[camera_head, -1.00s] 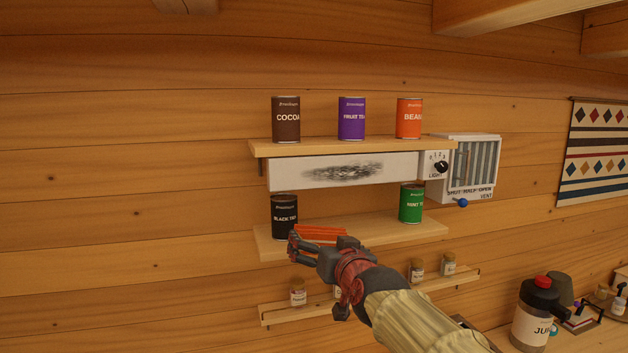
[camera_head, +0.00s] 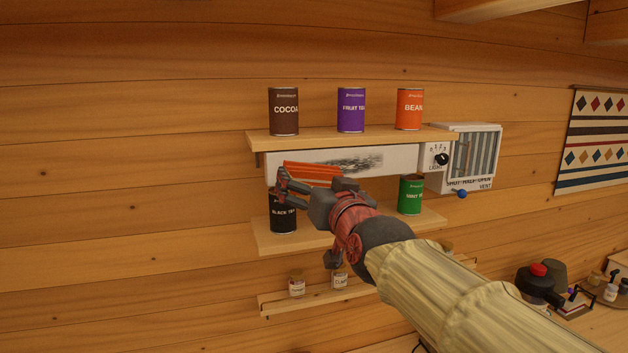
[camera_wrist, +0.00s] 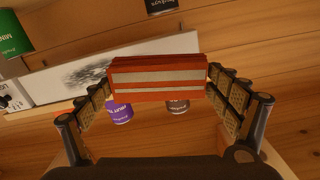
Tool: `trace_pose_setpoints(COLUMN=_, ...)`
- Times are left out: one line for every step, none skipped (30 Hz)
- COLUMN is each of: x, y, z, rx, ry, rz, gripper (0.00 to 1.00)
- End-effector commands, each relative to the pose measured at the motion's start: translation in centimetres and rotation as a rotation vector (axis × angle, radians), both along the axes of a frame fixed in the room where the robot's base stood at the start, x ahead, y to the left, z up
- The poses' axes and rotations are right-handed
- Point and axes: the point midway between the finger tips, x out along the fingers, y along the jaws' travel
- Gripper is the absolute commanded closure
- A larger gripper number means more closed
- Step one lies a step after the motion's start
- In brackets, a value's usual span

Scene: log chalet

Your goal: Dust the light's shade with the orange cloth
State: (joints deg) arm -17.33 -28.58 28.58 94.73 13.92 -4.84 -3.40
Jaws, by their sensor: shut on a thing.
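The light's shade (camera_head: 400,160) is a long white panel under the upper shelf, with a dark dusty smudge (camera_head: 354,163) right of its middle. It also shows in the wrist view (camera_wrist: 145,58), with the smudge left of the cloth. My gripper (camera_head: 296,180) is shut on the folded orange cloth (camera_head: 311,172), which has pale stripes in the wrist view (camera_wrist: 157,78). In the head view the cloth overlaps the left part of the shade, left of the smudge. I cannot tell whether it touches the shade. My arm hides part of the lower shelf.
The upper shelf (camera_head: 350,140) holds cocoa, fruit tea and bean cans. The lower shelf (camera_head: 290,243) holds a black can (camera_head: 283,215) just below my gripper and a green can (camera_head: 411,195). A light dial (camera_head: 440,159) and vent (camera_head: 474,155) sit to the right.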

Motion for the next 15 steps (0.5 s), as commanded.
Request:
trace_pose_setpoints(x=0.2, y=0.1, z=0.0, rx=0.000, ry=-0.001, rz=0.000, gripper=0.30)
trace_pose_setpoints(x=0.4, y=0.1, z=0.0, rx=0.000, ry=-0.001, rz=0.000, gripper=0.30)
trace_pose_setpoints(x=0.7, y=0.2, z=0.0, rx=0.000, ry=-0.001, rz=0.000, gripper=0.30)
trace_pose_setpoints(x=1.0, y=0.3, z=0.0, rx=0.000, ry=-0.001, rz=0.000, gripper=0.30)
trace_pose_setpoints(x=1.3, y=0.4, z=-0.1, rx=0.000, ry=0.000, rz=0.000, gripper=0.30)
trace_pose_setpoints(x=1.7, y=0.5, z=-0.1, rx=0.000, ry=0.000, rz=0.000, gripper=0.30)
trace_pose_setpoints(x=1.9, y=0.6, z=0.0, rx=-0.001, ry=-0.001, rz=0.000, gripper=0.30)
trace_pose_setpoints(x=2.2, y=0.6, z=0.0, rx=-0.001, ry=-0.001, rz=0.000, gripper=0.30)
trace_pose_setpoints(x=2.7, y=0.8, z=-0.1, rx=-0.001, ry=0.000, rz=0.000, gripper=0.30)
trace_pose_setpoints(x=3.0, y=0.8, z=-0.1, rx=-0.002, ry=-0.002, rz=0.000, gripper=0.30)
trace_pose_setpoints(x=3.2, y=0.9, z=0.0, rx=-0.002, ry=-0.002, rz=0.000, gripper=0.30)
trace_pose_setpoints(x=3.6, y=1.0, z=0.0, rx=-0.002, ry=-0.002, rz=0.000, gripper=0.30)
trace_pose_setpoints(x=3.8, y=1.1, z=0.0, rx=-0.001, ry=-0.001, rz=0.000, gripper=0.30)
trace_pose_setpoints(x=4.1, y=1.2, z=0.0, rx=-0.001, ry=-0.001, rz=0.000, gripper=0.30)
trace_pose_setpoints(x=4.4, y=1.3, z=0.0, rx=-0.001, ry=-0.001, rz=0.000, gripper=0.30)
